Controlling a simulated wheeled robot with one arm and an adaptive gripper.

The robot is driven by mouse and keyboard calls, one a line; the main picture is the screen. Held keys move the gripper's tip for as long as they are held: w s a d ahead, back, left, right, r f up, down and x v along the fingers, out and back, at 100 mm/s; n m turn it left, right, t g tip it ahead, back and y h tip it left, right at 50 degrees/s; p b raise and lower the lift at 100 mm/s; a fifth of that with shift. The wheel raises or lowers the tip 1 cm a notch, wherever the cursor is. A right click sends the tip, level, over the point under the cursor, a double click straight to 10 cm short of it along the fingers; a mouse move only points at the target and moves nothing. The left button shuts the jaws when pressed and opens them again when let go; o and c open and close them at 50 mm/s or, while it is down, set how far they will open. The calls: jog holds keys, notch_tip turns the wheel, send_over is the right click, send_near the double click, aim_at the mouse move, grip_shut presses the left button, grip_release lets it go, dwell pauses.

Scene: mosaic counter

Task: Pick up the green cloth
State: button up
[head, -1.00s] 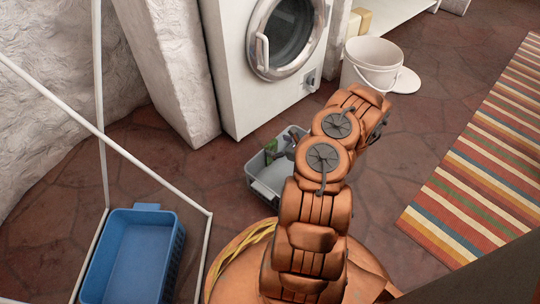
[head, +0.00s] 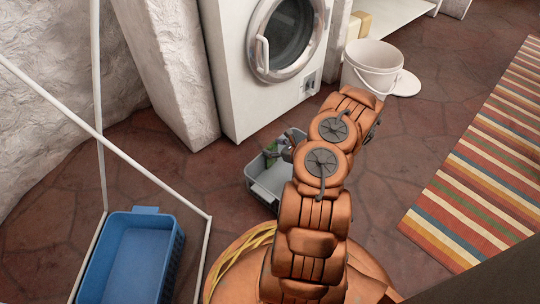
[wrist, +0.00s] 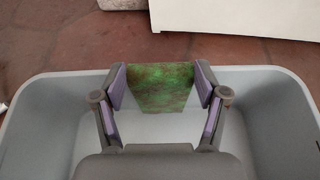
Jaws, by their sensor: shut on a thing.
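The green cloth (wrist: 160,90) is between the two fingers of my gripper (wrist: 160,76) in the wrist view. It is a mottled green piece, and both purple-padded fingers press its sides. My gripper is shut on it, over the grey tub (wrist: 55,105). In the head view, the cloth (head: 269,150) shows only as a small green patch beside my gripper (head: 276,151), near the far side of the grey tub (head: 262,196). My arm hides part of the tub. I cannot tell whether the cloth touches the tub.
A white washing machine (head: 232,75) stands behind the tub. A white bucket (head: 371,68) is at the back right. A blue basket (head: 134,262) sits at the lower left, beside white rails (head: 150,172). A striped rug (head: 490,165) lies right. The stone floor between is clear.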

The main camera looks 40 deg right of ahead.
jog(key=shift+c, duration=1.1)
